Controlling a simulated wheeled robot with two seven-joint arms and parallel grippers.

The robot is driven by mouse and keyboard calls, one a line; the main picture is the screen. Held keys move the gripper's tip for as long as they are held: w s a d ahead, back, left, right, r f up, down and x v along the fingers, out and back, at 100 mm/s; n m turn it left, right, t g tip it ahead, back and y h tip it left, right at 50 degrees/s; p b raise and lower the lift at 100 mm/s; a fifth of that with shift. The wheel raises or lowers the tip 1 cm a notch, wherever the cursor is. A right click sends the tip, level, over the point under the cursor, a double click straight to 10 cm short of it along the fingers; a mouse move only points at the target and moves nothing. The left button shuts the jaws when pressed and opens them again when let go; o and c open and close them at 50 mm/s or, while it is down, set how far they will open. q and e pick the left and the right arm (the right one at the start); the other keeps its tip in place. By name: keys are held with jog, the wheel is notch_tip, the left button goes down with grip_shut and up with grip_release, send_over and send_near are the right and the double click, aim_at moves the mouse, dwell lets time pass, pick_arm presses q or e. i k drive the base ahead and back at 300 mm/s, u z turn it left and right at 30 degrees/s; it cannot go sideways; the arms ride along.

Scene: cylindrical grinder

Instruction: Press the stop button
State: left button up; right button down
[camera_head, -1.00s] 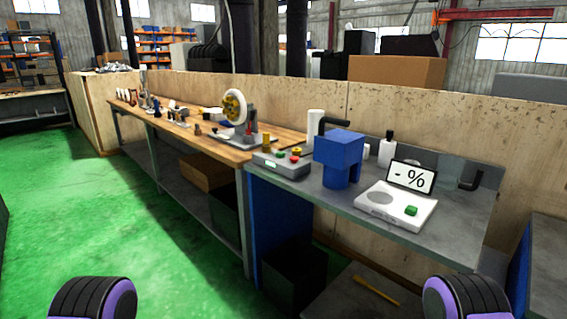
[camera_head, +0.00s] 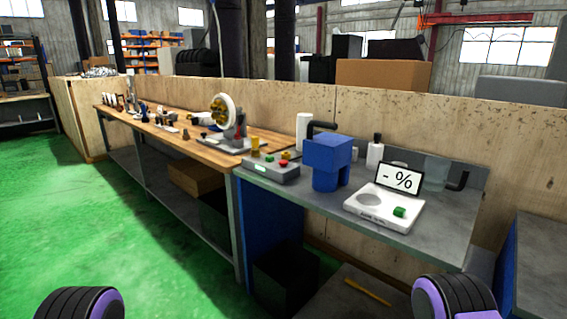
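A grey control box (camera_head: 268,169) sits on the grey bench, left of a blue block-shaped machine. On its top are a red button (camera_head: 283,163), a green button (camera_head: 270,160) and a yellow part near the back edge. Which of them is the stop button I cannot read from labels; the red one is the only red button on the box. A grinder with a white wheel (camera_head: 222,109) stands on the wooden bench just left of the box. Neither gripper is in view; only rounded black and purple parts of my arms show at the bottom left and bottom right.
The blue machine (camera_head: 325,160) stands right of the box. A white device with a green button (camera_head: 399,212) and a "- %" display (camera_head: 400,178) is near the bench's right end. Open green floor (camera_head: 110,220) lies in front of the wooden bench (camera_head: 190,142).

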aim_at(282, 163)
jog(key=u, duration=1.15)
jog(key=i, duration=2.65)
jog(key=z, duration=2.15)
